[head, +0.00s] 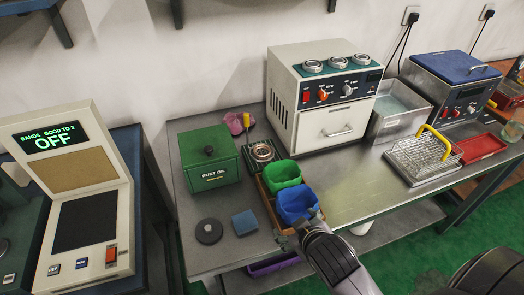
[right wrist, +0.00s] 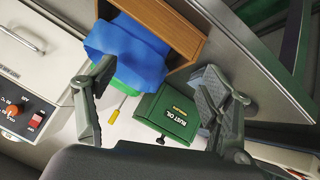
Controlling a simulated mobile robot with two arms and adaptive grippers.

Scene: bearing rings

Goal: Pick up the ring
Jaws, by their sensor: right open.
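Several ring-like things show in the head view. Three silver rings (head: 338,62) sit on top of the cream oven (head: 325,105). A round metal piece (head: 262,152) lies on a small dark stand, and a dark grey disc (head: 209,231) lies flat at the table's front left. I cannot tell which one is the ring meant. My left gripper is not in view.
A wire basket (head: 421,158) and steel tank (head: 399,108) stand right. The table's front middle is clear.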

